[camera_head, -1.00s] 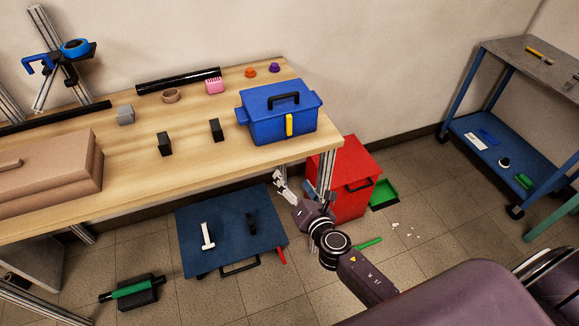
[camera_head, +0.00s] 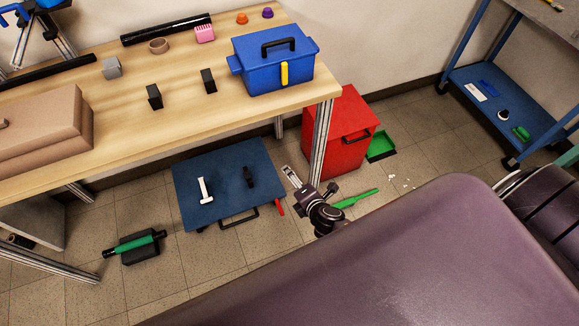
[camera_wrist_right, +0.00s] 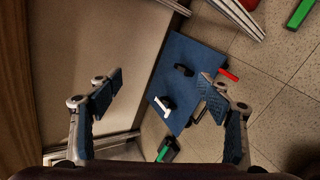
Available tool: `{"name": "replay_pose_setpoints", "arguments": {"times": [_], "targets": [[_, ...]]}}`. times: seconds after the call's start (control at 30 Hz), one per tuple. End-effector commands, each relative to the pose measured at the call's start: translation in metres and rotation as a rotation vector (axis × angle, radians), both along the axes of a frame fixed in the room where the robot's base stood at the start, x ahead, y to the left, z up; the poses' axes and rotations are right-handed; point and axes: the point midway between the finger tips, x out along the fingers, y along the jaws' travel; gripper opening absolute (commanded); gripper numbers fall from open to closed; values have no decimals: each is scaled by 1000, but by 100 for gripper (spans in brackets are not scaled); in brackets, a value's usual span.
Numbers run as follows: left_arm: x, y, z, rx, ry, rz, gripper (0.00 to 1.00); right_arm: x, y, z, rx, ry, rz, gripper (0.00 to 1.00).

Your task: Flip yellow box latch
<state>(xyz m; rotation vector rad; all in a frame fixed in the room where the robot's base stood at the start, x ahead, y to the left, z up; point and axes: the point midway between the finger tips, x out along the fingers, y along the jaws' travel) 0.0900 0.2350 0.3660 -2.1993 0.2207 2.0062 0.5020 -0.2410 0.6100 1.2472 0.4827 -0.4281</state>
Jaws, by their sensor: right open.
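The blue toolbox (camera_head: 256,76) with a black top handle stands on the right end of the wooden workbench (camera_head: 190,105). Its yellow latch (camera_head: 284,73) lies upright against the front face. My right gripper (camera_head: 290,174) is below and in front of the bench top, near the bench leg, well apart from the toolbox. In the right wrist view its two fingers (camera_wrist_right: 160,88) are spread wide with nothing between them. The toolbox and latch are not in the wrist view. My left gripper is not in view.
A red cabinet (camera_head: 335,145) stands under the bench's right end, behind a metal bench leg (camera_head: 321,140). A blue flat cart (camera_head: 225,165) holds a white and a black item. Black blocks (camera_head: 154,97) and a tan case (camera_head: 45,135) are on the bench.

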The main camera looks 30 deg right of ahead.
Motion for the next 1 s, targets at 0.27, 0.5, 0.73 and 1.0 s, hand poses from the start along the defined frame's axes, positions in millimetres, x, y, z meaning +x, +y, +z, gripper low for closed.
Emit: {"name": "replay_pose_setpoints", "arguments": {"times": [0.27,0.5,0.73,1.0], "targets": [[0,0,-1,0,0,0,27,-17,-2,-23,69,48,-53,72],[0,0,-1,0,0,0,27,-18,-2,-24,75,51,-58,72],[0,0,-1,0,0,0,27,-18,-2,-24,74,51,-58,72],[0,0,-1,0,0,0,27,-18,-2,-24,74,51,-58,72]]}}
